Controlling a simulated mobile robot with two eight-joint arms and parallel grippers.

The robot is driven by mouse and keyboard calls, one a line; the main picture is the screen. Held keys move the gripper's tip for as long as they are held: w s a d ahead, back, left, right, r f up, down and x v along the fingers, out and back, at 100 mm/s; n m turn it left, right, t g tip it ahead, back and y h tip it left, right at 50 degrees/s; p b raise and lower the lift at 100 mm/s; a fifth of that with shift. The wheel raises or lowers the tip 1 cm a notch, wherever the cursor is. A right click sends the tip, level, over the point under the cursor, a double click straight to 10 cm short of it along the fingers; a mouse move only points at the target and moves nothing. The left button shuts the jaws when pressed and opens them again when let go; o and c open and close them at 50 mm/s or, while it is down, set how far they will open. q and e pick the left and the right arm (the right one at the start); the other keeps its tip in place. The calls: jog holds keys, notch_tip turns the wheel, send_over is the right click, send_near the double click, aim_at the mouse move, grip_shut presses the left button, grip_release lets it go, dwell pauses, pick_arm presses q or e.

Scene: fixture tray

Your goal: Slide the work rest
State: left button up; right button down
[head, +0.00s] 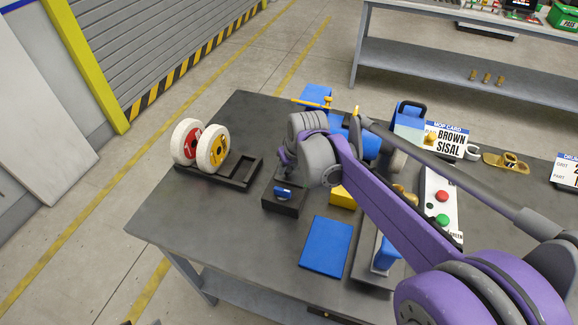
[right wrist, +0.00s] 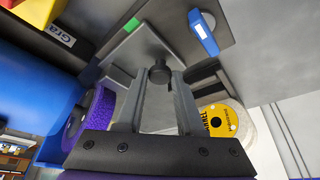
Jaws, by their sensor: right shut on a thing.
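In the right wrist view the work rest (right wrist: 150,50) appears as a grey metal plate with a black knob (right wrist: 159,73) on it. My right gripper (right wrist: 160,82) has its two fingers on either side of this knob and is shut on it. A blue lever (right wrist: 203,32) on a dark base sits beside the plate. In the head view my right gripper (head: 286,160) reaches down by the grinder, above the black base (head: 284,201). My arm hides most of the rest there. My left gripper is not in view.
A purple wheel (right wrist: 92,118) is close to the left finger, by the blue grinder body (right wrist: 35,105). A black tray (head: 240,184) holds two white wheels (head: 186,142) to the left. A blue pad (head: 326,246) lies in front. The table's left front is clear.

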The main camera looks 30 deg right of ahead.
jog(key=shift+d, duration=0.1)
dwell(0.8)
jog(key=shift+w+d, duration=0.65)
jog(key=shift+d, duration=0.05)
jog(key=c, duration=0.5)
grip_release()
jog(key=shift+s+r, duration=0.1)
jog(key=v, duration=1)
jog(key=shift+r+p, duration=0.3)
